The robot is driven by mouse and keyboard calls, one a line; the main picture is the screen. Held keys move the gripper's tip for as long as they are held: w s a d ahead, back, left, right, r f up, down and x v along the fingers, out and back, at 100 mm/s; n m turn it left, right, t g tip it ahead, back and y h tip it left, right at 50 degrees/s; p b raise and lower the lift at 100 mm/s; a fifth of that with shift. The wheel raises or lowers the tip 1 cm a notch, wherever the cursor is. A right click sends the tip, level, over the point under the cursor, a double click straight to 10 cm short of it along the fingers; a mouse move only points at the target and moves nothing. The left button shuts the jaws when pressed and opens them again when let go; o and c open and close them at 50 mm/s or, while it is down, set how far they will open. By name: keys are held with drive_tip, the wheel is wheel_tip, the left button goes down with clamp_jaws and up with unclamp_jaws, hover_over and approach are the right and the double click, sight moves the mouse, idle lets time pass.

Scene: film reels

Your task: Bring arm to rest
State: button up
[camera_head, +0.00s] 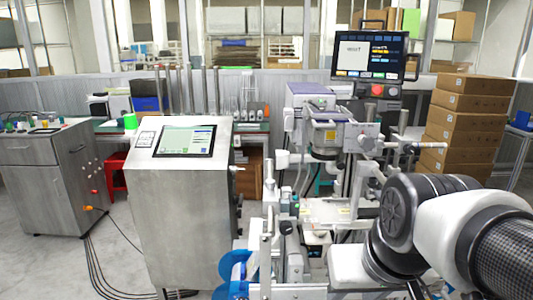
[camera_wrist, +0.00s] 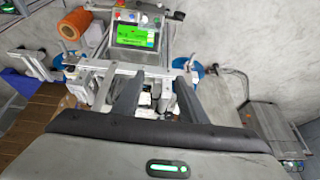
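My arm (camera_head: 440,225) shows in the lower right of the head view, its black and white links bent in front of the machine. My gripper (camera_wrist: 158,78) shows in the wrist view with its two dark fingers apart and nothing seen between them. The fingers point toward a machine with a lit green screen (camera_wrist: 135,36). I cannot make out the gripper in the head view.
A steel console (camera_head: 185,220) with a screen stands left of the machine (camera_head: 340,135). Stacked cardboard boxes (camera_head: 468,120) stand at the right. A blue reel (camera_head: 232,272) is low at centre. An orange reel (camera_wrist: 75,24) shows upper left. Cables lie on the open floor.

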wheel_tip(320, 180, up, 20)
drive_tip(key=s+p, duration=0.2)
drive_tip(key=p, duration=1.6)
drive_tip(key=shift+t, duration=0.3)
drive_tip(key=shift+s+d+f, duration=0.1)
drive_tip(key=shift+f, duration=0.05)
